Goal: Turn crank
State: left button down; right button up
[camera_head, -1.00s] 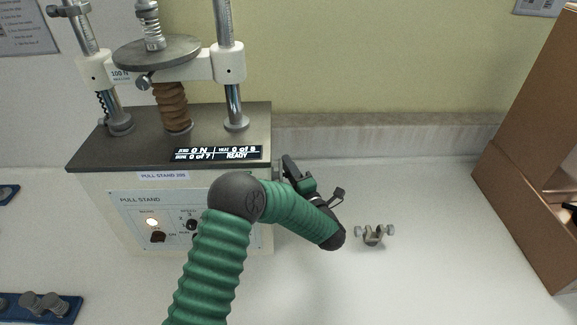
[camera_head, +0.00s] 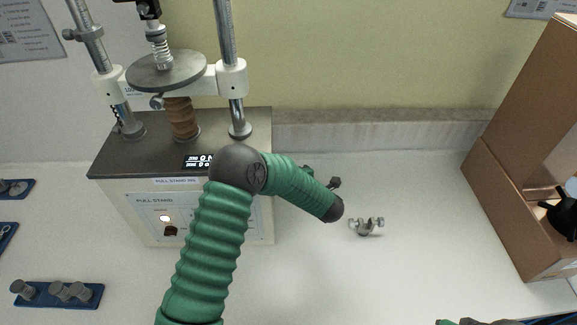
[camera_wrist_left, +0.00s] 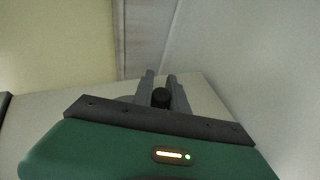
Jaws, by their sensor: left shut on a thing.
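The pull stand (camera_head: 130,160) stands at the left, with a dark top, metal columns, a round plate (camera_head: 166,70) and a brown ribbed screw cover. My left arm crosses in front of the stand's right side and hides the crank and my left gripper in the head view. In the left wrist view my left gripper (camera_wrist_left: 160,76) is shut on a black knob (camera_wrist_left: 161,97), likely the crank handle, between its two grey fingers. My right gripper's fingers are not in view.
A small metal clamp (camera_head: 366,226) lies on the white table right of the arm. Blue trays with metal fittings (camera_head: 60,293) lie at the left. A brown open box (camera_head: 520,215) stands at the right, with a black knobbed thing (camera_head: 562,214) in it.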

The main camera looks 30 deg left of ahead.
pick_arm(q)
jog(key=shift+s, duration=0.1)
dwell(0.4)
jog(key=c, duration=1.3)
grip_release()
jog(key=v, duration=1.6)
jog(key=shift+d+r+b, duration=0.25)
jog(key=shift+r+b, duration=0.1)
